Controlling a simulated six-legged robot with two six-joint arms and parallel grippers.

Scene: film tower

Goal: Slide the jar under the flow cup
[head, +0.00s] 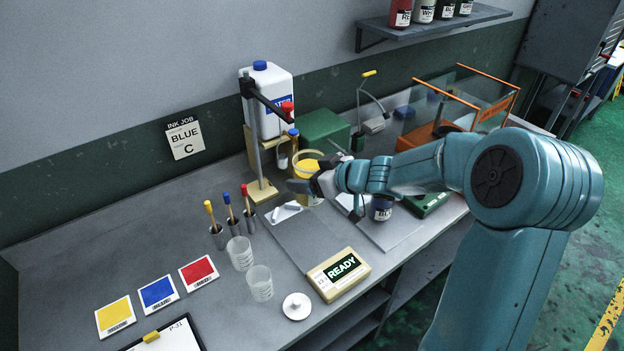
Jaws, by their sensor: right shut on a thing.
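The jar (308,158), with yellow at its top, stands on the bench just right of the post stand. My right gripper (302,186) reaches in from the right and is shut on it, hiding much of its middle. The wooden-based stand (262,190) has an upright post and a dark arm. A small grey cup (283,160), which seems to be the flow cup, is beside the post, left of the jar's rim. I cannot tell whether the jar is below its outlet. My left gripper is not in view.
A white jug (268,90) and green box (322,128) stand behind. A dark labelled jar (381,210) is under my right forearm. Clear cups (240,252), a READY display (338,274) and a white lid (296,306) are in front.

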